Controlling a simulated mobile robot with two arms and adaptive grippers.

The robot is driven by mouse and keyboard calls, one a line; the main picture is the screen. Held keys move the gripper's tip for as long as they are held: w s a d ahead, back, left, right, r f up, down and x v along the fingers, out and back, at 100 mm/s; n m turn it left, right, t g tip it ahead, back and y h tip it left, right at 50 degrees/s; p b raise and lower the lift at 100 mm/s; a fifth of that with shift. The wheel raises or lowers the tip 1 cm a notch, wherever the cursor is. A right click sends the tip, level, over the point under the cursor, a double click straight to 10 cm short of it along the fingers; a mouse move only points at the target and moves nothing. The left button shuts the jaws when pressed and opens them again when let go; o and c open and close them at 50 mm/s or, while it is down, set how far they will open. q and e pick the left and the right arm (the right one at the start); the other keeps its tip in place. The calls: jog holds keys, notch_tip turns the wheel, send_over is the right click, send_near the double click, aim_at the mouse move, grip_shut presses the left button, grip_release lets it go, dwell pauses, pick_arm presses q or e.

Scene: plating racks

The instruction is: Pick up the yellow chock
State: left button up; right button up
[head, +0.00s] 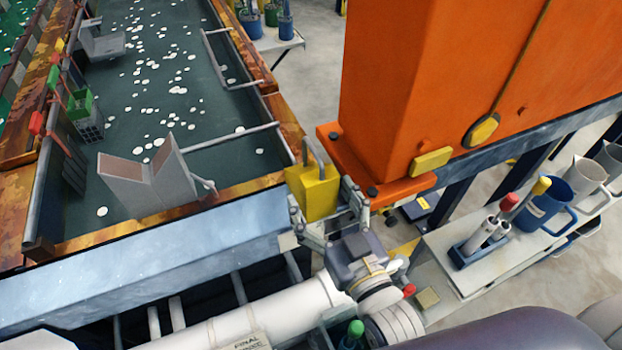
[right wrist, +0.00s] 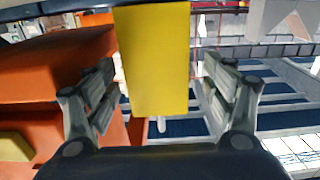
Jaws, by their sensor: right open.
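The yellow chock (head: 314,192) is a wedge-like block with a grey loop handle on top. In the head view it sits at the corner of the tank's edge, beside the foot of the orange column. My right gripper (head: 327,218) is at the chock, with its fingers on either side. In the right wrist view the chock (right wrist: 155,60) stands between the two open fingers (right wrist: 160,95), with a gap visible on both sides. What lies under the chock is hidden. My left gripper is not in view.
The orange column (head: 425,80) stands close to the right of the chock. A tank (head: 215,100) with white floating discs lies to the left. A shelf (head: 445,265) with a blue mug (head: 545,205) and a tube holder (head: 480,245) is at the right.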

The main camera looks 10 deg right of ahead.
aim_at(306, 167)
jog(key=shift+w, duration=0.3)
jog(key=shift+w+r+p, duration=0.15)
jog(key=shift+w+p, duration=0.15)
jog(key=w, duration=0.1)
jog(key=w+p, duration=0.1)
jog(key=w, duration=0.1)
jog(key=shift+w+a, duration=0.1)
jog(key=shift+a, duration=0.15)
jog(key=shift+w+a+p, duration=0.15)
jog(key=shift+w+p, duration=0.25)
jog(key=shift+w, duration=0.2)
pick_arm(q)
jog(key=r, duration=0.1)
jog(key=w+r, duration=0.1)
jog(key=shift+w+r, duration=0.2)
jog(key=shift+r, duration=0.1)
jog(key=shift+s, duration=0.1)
pick_arm(e)
jog(key=c, duration=0.4)
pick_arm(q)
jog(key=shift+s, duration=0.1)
pick_arm(e)
jog(key=c, duration=1.3)
